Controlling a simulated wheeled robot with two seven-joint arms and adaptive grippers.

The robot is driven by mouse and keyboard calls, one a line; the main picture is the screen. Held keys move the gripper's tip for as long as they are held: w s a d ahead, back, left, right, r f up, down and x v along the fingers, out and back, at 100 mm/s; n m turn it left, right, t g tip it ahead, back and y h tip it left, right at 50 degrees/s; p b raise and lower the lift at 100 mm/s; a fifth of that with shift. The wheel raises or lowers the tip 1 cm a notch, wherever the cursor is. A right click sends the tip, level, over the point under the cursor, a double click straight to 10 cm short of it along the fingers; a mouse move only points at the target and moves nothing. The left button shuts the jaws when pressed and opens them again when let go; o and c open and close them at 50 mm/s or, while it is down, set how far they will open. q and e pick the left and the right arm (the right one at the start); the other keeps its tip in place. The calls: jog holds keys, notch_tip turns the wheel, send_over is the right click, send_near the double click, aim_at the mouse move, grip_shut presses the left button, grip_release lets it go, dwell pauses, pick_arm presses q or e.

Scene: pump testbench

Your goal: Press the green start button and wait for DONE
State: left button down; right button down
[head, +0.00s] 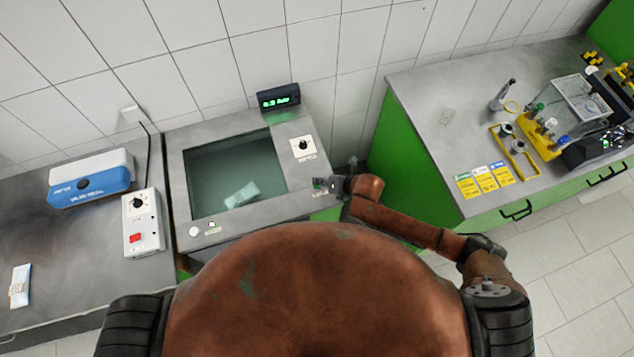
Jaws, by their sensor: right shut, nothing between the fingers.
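The test bench (180,172) is a grey unit with a sunken water tank (218,160). A small white packet (242,195) lies in the tank. A small green spot, perhaps the start button (317,181), shows at the bench's front right corner, right at my right gripper's fingertips. My right gripper (328,186) is shut and empty there; it partly hides this spot, and I cannot tell whether it touches. A black display (278,98) at the back shows a green reading that looks like "0.3 bar"; I see no DONE. My left gripper is not in view.
A dial (303,146) is on the bench's right side. A round white knob (195,231) sits at the front left. Left are a blue-white sealer (92,180) and a box with a red switch (144,222). A right-hand counter (430,110) holds yellow racks; a gap separates it.

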jog(key=shift+r+p, duration=0.4)
jog(key=shift+r, duration=0.25)
notch_tip(320, 180, up, 5)
jog(key=p, duration=0.4)
dwell(0.8)
